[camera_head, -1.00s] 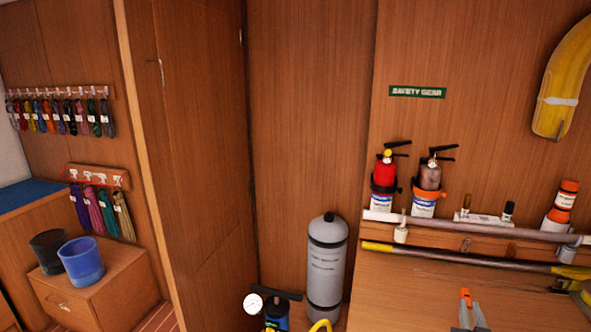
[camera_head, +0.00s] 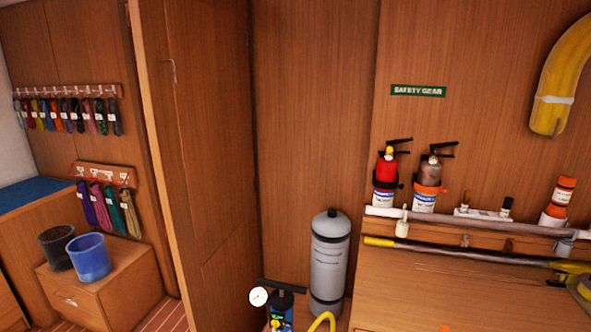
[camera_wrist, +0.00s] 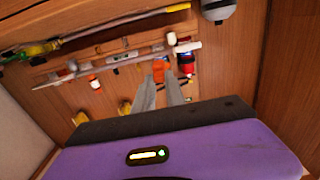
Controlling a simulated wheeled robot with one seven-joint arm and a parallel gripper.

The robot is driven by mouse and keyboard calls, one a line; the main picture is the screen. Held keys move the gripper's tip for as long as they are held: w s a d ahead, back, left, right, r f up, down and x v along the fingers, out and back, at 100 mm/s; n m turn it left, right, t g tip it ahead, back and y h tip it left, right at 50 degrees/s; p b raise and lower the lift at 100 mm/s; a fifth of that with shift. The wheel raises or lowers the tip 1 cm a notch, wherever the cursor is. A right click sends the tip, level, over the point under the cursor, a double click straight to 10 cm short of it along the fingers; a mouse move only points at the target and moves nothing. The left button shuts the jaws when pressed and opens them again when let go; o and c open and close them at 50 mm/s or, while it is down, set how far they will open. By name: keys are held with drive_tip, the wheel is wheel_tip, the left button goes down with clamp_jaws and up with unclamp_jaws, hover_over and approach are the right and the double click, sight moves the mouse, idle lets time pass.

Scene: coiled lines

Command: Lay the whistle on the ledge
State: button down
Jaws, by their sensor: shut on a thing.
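The whistle (camera_wrist: 159,72) is a small orange piece between the fingertips of my gripper (camera_wrist: 160,82), which is shut on it in the wrist view. In the head view only a bit of orange, likely the whistle (camera_head: 444,329), shows at the bottom edge, and the fingers are out of the picture. The ledge, a narrow wooden shelf (camera_head: 480,241) along the wall below the safety gear sign, is behind a pale pole. The whistle is apart from it, in front and lower in the head view.
Fire extinguishers (camera_head: 386,178), an orange-capped bottle (camera_head: 560,197) and small bottles stand along the ledge. A yellow-ended pole (camera_head: 440,250) runs below it. A grey cylinder (camera_head: 329,265) and a pump (camera_head: 280,307) stand left. A wooden panel (camera_head: 205,150) rises further left.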

drive_tip(key=s+a+f+n+y, duration=0.3)
drive_tip(key=s+a+f+y, duration=0.2)
drive_tip(key=s+a+f, duration=0.85)
drive_tip(key=shift+t, duration=0.3)
drive_tip(key=f+b, duration=0.3)
drive_tip(key=b, duration=0.2)
drive_tip(key=f+b, duration=0.2)
drive_tip(key=shift+s+a+f, duration=0.25)
drive_tip(key=shift+s+f, duration=0.05)
drive_tip(key=shift+s, duration=0.1)
drive_tip(key=shift+w+r, duration=0.1)
drive_tip(key=shift+w, duration=0.05)
